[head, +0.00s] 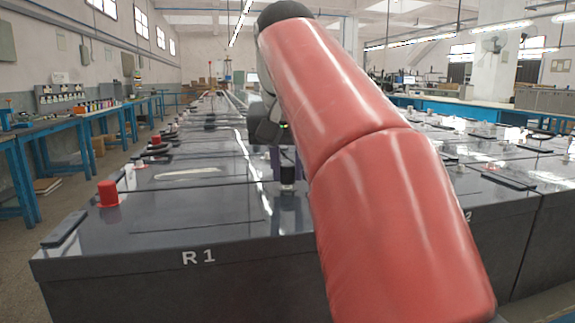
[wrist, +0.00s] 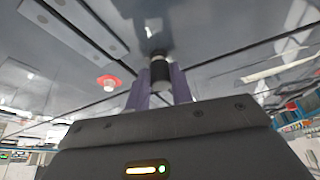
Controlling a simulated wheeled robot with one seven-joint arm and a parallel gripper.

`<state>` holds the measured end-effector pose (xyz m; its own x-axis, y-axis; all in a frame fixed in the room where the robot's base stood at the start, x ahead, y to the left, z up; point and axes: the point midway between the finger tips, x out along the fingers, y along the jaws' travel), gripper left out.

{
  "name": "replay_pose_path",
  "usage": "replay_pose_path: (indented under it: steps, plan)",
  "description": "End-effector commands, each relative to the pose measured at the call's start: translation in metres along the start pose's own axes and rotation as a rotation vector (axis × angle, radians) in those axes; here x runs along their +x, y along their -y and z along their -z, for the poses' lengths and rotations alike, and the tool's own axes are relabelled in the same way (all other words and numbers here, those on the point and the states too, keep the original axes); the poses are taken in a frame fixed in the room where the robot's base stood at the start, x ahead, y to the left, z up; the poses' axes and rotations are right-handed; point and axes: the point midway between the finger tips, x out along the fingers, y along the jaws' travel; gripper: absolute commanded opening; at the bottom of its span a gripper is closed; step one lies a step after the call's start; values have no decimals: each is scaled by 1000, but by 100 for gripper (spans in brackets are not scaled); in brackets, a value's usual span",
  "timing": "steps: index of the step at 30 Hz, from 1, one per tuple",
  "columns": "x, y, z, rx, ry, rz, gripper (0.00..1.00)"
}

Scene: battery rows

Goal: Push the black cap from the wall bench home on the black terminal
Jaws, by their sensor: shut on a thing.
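The black cap (wrist: 160,72) shows in the wrist view between the two purple fingers of my gripper (wrist: 161,86), which is shut on it. A small dark post shows just beyond the cap, against the shiny battery top; I cannot tell whether the cap touches it or how far on it sits. In the head view the cap (head: 287,173) looks upright, low over the top of the battery marked R1 (head: 150,262). My gripper (head: 285,157) is above it, partly hidden behind my red arm.
A red cap (head: 108,193) stands at the left of battery R1, near a dark handle (head: 65,229). More batteries with red and pale terminals stretch behind. Blue wall benches (head: 88,118) stand at the left, with an aisle between. My arm hides much of the right side.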

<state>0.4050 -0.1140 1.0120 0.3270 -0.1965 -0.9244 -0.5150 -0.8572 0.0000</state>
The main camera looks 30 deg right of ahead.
Motion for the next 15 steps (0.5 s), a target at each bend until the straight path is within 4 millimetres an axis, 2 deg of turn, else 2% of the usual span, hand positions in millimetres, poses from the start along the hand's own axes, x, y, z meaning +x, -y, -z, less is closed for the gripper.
replay_pose_path:
  steps: [15]
  plan:
    - [6,0,-2,0,0,0,2]
